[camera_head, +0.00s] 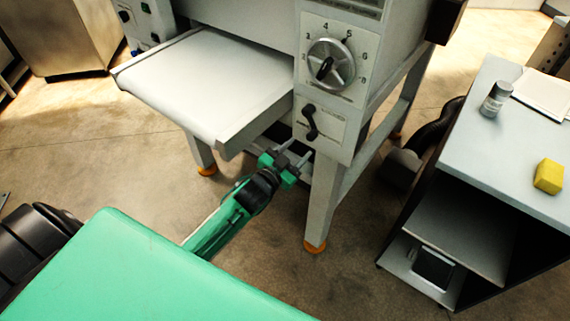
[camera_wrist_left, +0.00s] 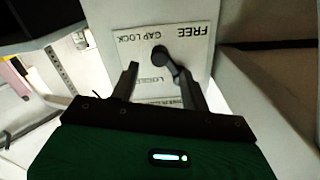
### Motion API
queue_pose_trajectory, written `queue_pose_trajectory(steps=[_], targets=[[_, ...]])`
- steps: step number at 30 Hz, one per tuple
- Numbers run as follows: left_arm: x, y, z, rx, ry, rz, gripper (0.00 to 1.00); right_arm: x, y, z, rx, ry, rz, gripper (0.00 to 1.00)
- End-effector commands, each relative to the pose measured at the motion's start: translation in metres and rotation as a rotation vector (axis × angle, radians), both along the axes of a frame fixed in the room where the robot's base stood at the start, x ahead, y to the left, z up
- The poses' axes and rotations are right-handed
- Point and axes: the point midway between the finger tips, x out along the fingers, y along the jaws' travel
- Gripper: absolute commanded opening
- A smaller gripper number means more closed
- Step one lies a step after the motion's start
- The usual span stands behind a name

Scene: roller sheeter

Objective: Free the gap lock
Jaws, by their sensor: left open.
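The gap lock is a small black lever (camera_head: 311,122) on a pale plate on the front of the white roller sheeter, below the numbered dial (camera_head: 331,64). In the left wrist view the lever (camera_wrist_left: 172,62) shows close up, on a plate reading FREE and GAP LOCK; another label is partly hidden. My left gripper (camera_head: 298,150) is open and empty, just below the lever in the head view. In the wrist view its fingers (camera_wrist_left: 158,80) point at the plate, with the lever's knob near the right finger; I cannot tell whether they touch. My right gripper is not in view.
The sheeter's white table (camera_head: 210,80) juts out above and left of my left gripper. A sheeter leg (camera_head: 320,205) stands just right of it. A grey cart (camera_head: 500,140) at right carries a jar (camera_head: 496,98) and a yellow block (camera_head: 548,176).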

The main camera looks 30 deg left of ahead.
Motion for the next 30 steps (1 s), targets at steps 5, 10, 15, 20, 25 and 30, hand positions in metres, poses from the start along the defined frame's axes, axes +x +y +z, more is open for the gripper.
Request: queue_pose_trajectory(steps=[5,10,15,20,25,30], targets=[[-0.031,0.005,-0.002,0.001,0.000,-0.002,0.46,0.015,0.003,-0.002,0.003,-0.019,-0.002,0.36],[-0.049,0.008,-0.001,0.001,-0.001,-0.002,0.46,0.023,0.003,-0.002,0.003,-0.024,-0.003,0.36],[-0.056,0.009,0.000,0.001,-0.002,-0.002,0.46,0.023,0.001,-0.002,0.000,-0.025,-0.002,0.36],[-0.056,0.010,0.001,0.001,-0.002,-0.002,0.46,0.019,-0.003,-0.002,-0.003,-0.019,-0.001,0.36],[-0.056,0.009,0.001,0.001,-0.002,-0.002,0.46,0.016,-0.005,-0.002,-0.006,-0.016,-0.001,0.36],[-0.056,0.009,0.001,0.001,-0.002,-0.002,0.46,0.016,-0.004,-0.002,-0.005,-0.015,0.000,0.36]])
